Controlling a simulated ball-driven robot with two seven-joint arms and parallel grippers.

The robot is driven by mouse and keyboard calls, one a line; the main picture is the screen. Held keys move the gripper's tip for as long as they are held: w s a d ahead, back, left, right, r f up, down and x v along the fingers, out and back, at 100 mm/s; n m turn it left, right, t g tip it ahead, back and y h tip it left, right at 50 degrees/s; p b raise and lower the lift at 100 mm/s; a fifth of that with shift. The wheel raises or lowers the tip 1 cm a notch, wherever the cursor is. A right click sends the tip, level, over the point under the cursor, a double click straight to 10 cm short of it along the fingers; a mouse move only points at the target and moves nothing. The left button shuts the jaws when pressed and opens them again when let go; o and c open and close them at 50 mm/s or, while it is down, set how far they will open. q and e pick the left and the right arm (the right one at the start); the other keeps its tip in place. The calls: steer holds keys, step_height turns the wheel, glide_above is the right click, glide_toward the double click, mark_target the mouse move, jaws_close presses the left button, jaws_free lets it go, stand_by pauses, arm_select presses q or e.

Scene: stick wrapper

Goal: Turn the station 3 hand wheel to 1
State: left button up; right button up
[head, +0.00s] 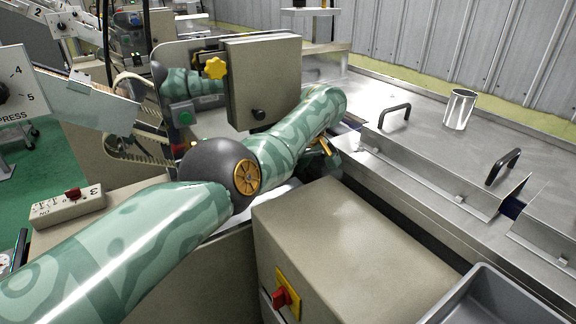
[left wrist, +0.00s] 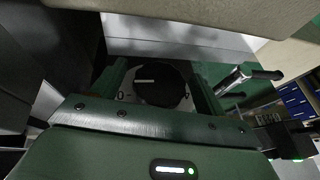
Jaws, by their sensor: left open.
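In the left wrist view, a round black hand wheel (left wrist: 162,84) with a white pointer line sits on a pale plate. A mark like 0 shows left of it; other marks are partly hidden. My left gripper (left wrist: 158,72) is open, its green fingers on either side of the wheel; I cannot tell whether they touch it. In the head view my left arm reaches behind the beige cabinet, and the hand wheel is hidden. A box marked 3 (head: 68,207) with a red switch lies at the left. My right gripper is not in view.
A beige cabinet (head: 340,240) with a red switch (head: 282,298) stands close to my left arm. An upright box (head: 265,80) with a yellow knob stands behind the arm. A metal cup (head: 460,109) and black handles are on the steel bench. A metal lever (left wrist: 245,78) sticks out beside the wheel.

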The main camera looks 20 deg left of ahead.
arm_select(q)
steer(key=b+v, duration=0.2)
steer(key=v, duration=1)
steer(key=shift+b, duration=0.4)
